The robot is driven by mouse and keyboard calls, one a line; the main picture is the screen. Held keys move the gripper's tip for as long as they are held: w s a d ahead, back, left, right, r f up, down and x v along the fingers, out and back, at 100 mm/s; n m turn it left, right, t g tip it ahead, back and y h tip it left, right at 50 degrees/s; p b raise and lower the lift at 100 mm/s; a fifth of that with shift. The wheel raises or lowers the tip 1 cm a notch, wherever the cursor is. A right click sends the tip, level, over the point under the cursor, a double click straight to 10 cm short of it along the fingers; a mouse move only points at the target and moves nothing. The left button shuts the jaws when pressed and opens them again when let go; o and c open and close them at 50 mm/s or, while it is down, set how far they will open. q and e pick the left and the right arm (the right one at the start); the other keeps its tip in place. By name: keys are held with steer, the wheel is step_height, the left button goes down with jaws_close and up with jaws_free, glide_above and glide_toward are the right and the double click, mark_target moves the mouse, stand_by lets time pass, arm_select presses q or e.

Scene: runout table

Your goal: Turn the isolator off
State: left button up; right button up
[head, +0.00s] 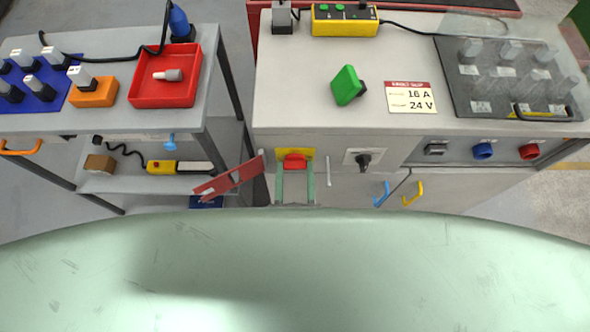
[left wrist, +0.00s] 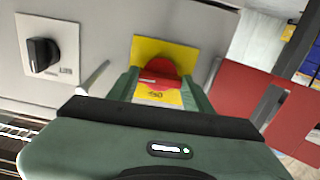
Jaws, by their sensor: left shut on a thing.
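The isolator is a red rotary handle (head: 295,161) on a yellow plate (head: 308,153), set in the front face of the grey cabinet. It also shows in the left wrist view as a red knob (left wrist: 162,72) on its yellow plate (left wrist: 186,53). My left gripper (head: 295,172) reaches up to it from below in the head view, one green finger on each side, shut on the red handle. In the left wrist view the fingers (left wrist: 163,88) flank the knob. The handle's exact angle is hard to tell. My right gripper is in neither view.
A red flap (head: 230,178) stands out left of the isolator, close to my gripper. A black rotary switch (head: 364,159) and a thin light lever (head: 328,172) are to its right. A shelf trolley (head: 150,122) stands at left.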

arm_select(q)
steer(key=n, duration=0.4)
steer(key=shift+n, duration=0.3)
steer(key=n, duration=0.3)
steer(key=shift+n, duration=0.3)
steer(key=n+b, duration=0.1)
steer(key=n, duration=0.3)
steer(key=shift+n+b, duration=0.55)
steer(key=shift+n, duration=1.95)
steer(key=o, duration=1.4)
steer(key=shift+w, duration=0.1)
steer(key=shift+c, duration=0.2)
